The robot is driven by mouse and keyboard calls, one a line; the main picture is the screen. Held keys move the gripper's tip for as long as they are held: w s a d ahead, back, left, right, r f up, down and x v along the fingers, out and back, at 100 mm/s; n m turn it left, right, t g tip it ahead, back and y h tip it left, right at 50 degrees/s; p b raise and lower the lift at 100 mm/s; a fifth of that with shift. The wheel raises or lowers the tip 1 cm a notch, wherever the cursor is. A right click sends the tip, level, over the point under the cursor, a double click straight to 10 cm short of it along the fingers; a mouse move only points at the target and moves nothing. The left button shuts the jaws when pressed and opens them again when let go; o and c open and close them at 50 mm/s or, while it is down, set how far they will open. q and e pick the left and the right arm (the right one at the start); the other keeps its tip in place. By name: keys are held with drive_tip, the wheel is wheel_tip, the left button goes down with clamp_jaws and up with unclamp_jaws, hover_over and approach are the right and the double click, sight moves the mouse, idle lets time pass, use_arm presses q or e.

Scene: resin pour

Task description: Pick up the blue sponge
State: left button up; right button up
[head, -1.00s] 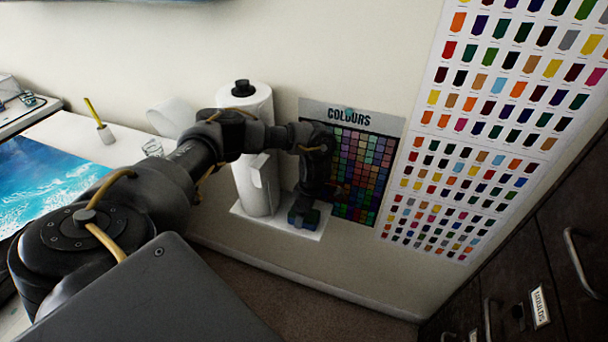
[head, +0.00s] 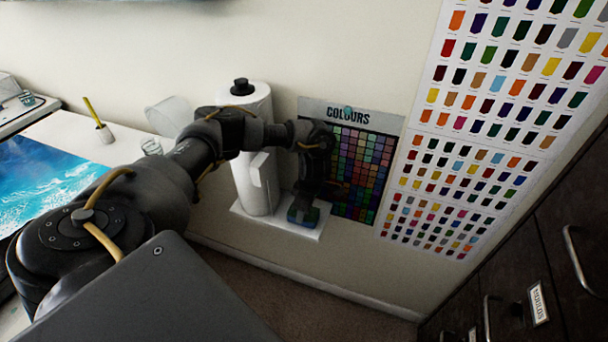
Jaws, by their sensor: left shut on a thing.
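The blue sponge (head: 311,216) is at the right end of the white table, near the wall. Only a small blue-green part of it shows below my gripper. My left gripper (head: 304,209) points down and is shut on the sponge. The sponge looks to be at or very near the table top; I cannot tell if it is clear of it. My right gripper is not in view.
A white paper towel roll (head: 256,165) on a holder stands just left of my left gripper. A colour chart (head: 362,165) hangs on the wall close behind. The table's edge (head: 290,231) is just in front. A glass (head: 152,147) and a blue painting (head: 45,185) are further left.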

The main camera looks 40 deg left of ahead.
use_arm(q)
drive_tip(key=shift+w+r, duration=0.1)
drive_tip(key=shift+r, duration=0.3)
drive_tip(key=r, duration=0.3)
drive_tip(key=shift+s, duration=0.25)
drive_tip(key=s+d+r, duration=0.2)
drive_tip(key=s+r, duration=0.2)
drive_tip(key=s, duration=0.2)
drive_tip(key=s+d+r+p, duration=0.1)
drive_tip(key=s+d+r, duration=0.1)
drive_tip(key=s+r, duration=0.2)
drive_tip(key=s, duration=0.3)
drive_tip(key=shift+d+r+p, duration=0.3)
drive_tip(key=shift+r, duration=0.1)
